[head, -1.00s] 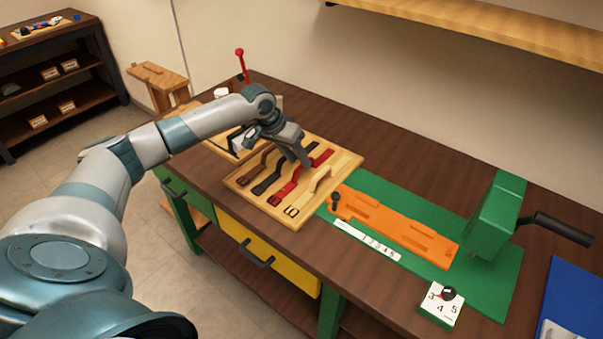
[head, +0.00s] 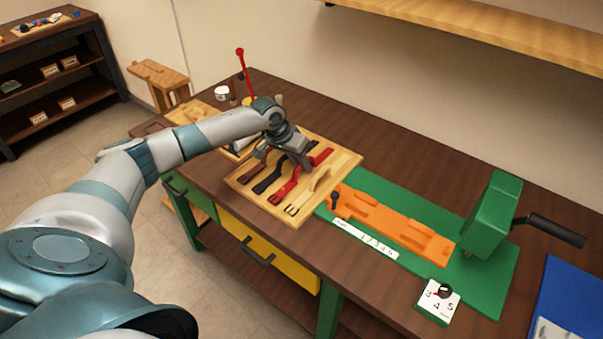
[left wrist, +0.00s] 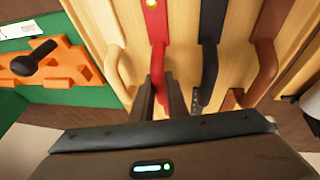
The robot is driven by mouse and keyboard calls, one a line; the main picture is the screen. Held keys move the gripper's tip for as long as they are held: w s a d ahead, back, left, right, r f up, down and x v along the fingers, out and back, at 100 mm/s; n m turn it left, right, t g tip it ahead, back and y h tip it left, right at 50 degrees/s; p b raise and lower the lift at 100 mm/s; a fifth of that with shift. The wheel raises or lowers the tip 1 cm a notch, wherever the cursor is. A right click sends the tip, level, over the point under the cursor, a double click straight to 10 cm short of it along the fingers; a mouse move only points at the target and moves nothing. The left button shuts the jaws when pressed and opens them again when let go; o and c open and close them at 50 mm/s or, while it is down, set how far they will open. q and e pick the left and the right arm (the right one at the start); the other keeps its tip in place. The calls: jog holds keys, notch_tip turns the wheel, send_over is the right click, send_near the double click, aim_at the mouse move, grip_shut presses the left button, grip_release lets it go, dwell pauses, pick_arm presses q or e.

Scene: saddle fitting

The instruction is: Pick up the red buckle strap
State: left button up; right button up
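The red buckle strap (head: 287,188) lies on a light wooden board (head: 243,184), between a black strap (head: 267,181) and a pale tan strap (head: 321,178). My left gripper (head: 306,167) is low over the middle of the red strap and hides part of it. In the left wrist view the red strap (left wrist: 157,45) runs down to the left gripper (left wrist: 159,104). The two fingers stand apart, one on each side of the strap's raised part. Whether they touch it I cannot tell. The black strap (left wrist: 210,60) is just right of the fingers. My right gripper is not in view.
A brown strap (head: 252,163) lies on the board too. Right of the board are a green mat (head: 488,293) with an orange fixture (head: 392,229) and a green press (head: 492,215). A red-knobbed lever (head: 243,70) stands behind.

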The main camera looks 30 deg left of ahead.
pick_arm(q)
jog(key=shift+r, duration=0.1)
grip_shut()
jog(key=shift+r+b, duration=0.35)
jog(key=shift+r, duration=0.15)
notch_tip(320, 180, up, 2)
jog(key=shift+r+b, duration=0.15)
jog(key=shift+b, duration=0.4)
jog(key=s+d+r+b, duration=0.2)
jog(key=d+r, duration=0.5)
jog(key=d, duration=0.4)
jog(key=shift+s+d+r+b, duration=0.15)
jog(key=shift+d+r+b, duration=0.15)
jog(key=shift+b, duration=0.25)
jog(key=shift+a, duration=0.1)
